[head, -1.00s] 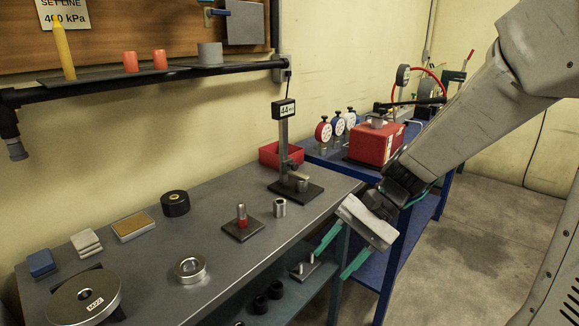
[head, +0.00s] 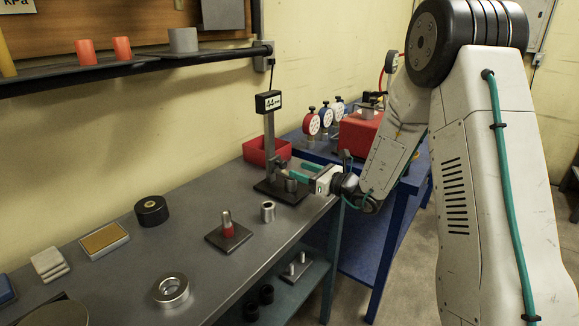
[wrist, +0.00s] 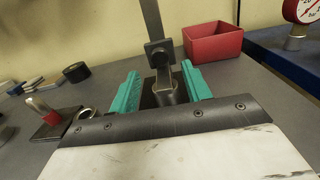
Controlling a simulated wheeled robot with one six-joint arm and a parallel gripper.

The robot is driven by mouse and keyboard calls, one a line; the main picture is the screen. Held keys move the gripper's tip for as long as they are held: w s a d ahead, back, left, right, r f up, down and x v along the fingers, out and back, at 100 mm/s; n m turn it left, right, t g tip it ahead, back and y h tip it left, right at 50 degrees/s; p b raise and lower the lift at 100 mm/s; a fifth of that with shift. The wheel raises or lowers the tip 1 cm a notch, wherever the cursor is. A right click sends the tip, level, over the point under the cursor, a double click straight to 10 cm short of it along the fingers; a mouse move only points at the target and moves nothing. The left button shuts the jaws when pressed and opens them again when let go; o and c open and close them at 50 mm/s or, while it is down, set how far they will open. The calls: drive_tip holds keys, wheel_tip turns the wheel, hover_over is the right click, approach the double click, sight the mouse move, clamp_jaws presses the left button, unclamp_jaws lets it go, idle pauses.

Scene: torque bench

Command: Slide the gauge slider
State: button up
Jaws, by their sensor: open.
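The gauge stands upright at the bench's far right end, with a display reading 44 (head: 268,102), a grey column (head: 269,132) and a dark base (head: 268,189). The gauge slider (wrist: 160,52) is a dark block on the column, low down, with an arm reaching toward me. My gripper (wrist: 160,68) is open, its teal fingers on either side of the slider's arm in the wrist view. In the head view my gripper (head: 288,172) is at the slider, above the base. Whether either finger touches the slider, I cannot tell. A short metal cylinder (head: 291,185) stands on the base.
A red bin (head: 254,152) sits behind the gauge.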

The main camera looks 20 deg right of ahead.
sight(285, 164)
drive_tip(key=x, duration=0.5)
drive_tip(key=shift+w+a, duration=0.15)
drive_tip(key=shift+a, duration=0.1)
